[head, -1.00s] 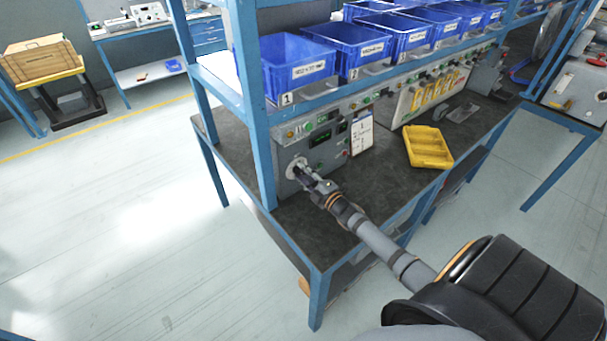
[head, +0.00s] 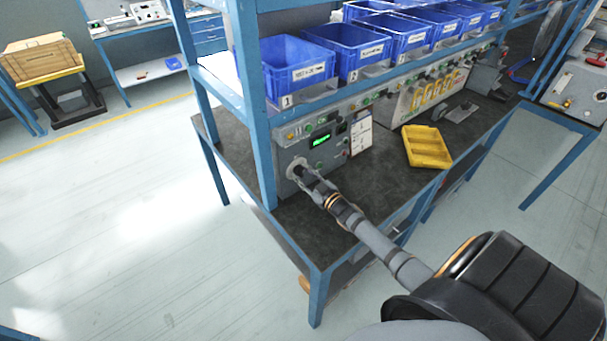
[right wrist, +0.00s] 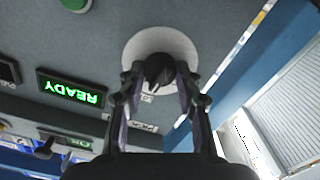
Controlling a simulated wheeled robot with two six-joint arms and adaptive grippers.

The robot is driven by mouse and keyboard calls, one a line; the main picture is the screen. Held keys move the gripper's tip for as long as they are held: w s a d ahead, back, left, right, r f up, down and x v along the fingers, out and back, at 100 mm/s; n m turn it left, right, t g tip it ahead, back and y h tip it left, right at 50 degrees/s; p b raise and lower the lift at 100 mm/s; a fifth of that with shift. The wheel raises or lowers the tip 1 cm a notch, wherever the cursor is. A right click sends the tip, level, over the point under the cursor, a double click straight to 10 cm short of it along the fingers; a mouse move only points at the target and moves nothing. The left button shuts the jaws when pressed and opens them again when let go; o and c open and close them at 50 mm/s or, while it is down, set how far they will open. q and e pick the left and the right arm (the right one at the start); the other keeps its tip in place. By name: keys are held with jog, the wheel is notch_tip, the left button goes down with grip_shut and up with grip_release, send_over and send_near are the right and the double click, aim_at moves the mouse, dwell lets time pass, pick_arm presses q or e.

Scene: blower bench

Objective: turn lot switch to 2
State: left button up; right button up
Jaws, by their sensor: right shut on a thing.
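The lot switch (right wrist: 159,68) is a dark knob on a round pale plate (right wrist: 136,47) on the grey control panel. In the head view the plate (head: 294,166) shows at the panel's left end, partly covered by my right gripper (head: 302,171). In the right wrist view my right gripper (right wrist: 160,82) is shut on the knob, one finger on each side. The plate's position marks are mostly hidden, so I cannot tell the setting. A green lit display reads READY (right wrist: 72,91), upside down in the wrist view; it also shows in the head view (head: 321,139). My left gripper is not in view.
Blue bins (head: 297,65) line the shelf above the panel. A blue post (head: 262,150) stands close left of the switch. A white card (head: 360,132) and a yellow tray (head: 427,147) are to the right on the dark bench top (head: 380,185).

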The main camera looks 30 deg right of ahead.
jog(key=shift+m, duration=1)
jog(key=o, duration=1.2)
jog(key=shift+c, duration=0.2)
jog(key=s, duration=1.2)
jog(key=shift+d, duration=0.45)
